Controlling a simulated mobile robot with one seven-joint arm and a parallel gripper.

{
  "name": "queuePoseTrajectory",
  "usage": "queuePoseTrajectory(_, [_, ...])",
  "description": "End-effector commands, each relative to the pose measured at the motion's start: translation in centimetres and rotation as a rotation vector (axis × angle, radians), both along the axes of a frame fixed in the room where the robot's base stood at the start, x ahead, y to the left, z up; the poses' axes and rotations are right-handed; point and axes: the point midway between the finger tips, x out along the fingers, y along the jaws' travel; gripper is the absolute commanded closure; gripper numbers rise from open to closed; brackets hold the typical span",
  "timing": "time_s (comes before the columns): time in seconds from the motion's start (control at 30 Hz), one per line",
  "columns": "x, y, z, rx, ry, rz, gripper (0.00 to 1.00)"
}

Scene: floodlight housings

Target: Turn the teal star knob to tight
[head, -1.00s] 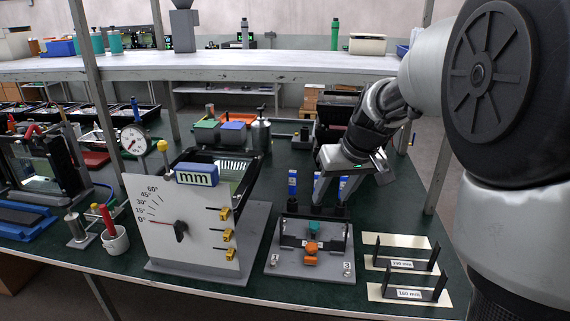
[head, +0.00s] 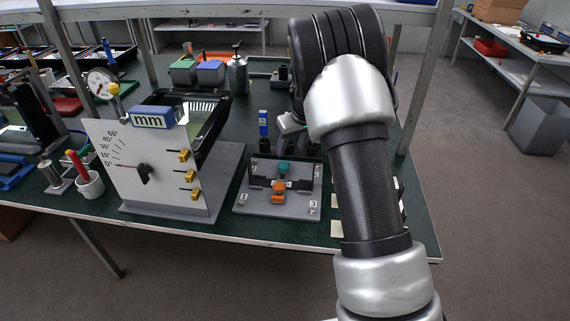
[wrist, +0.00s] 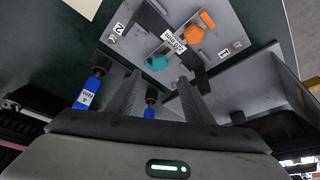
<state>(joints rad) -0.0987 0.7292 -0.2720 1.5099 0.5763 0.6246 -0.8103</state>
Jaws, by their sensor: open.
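The teal star knob (head: 284,168) sits toward the back of a grey fixture plate (head: 262,207) on the green bench. An orange knob (head: 278,187) is in front of it. In the wrist view, the teal knob (wrist: 156,62) lies just beyond and between the two fingertips. My gripper (wrist: 160,80) is open and empty, with its dark fingers on either side of the line to the knob. A gap to the knob seems to remain, but its depth is hard to judge.
A white angle gauge panel (head: 125,165) with a tilted housing stands to the left. Dark brackets on the right are mostly hidden by my arm.

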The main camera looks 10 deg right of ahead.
Motion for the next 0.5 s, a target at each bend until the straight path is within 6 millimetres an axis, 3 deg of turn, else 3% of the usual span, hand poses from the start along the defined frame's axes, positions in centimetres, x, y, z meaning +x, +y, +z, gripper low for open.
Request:
queuePoseTrajectory(0.3, [2.5, 0.8, -6.6, 0.000, 0.003, 0.001, 0.53])
queuePoseTrajectory(0.5, [3.6, 1.2, -9.2, 0.000, 0.000, 0.000, 0.53])
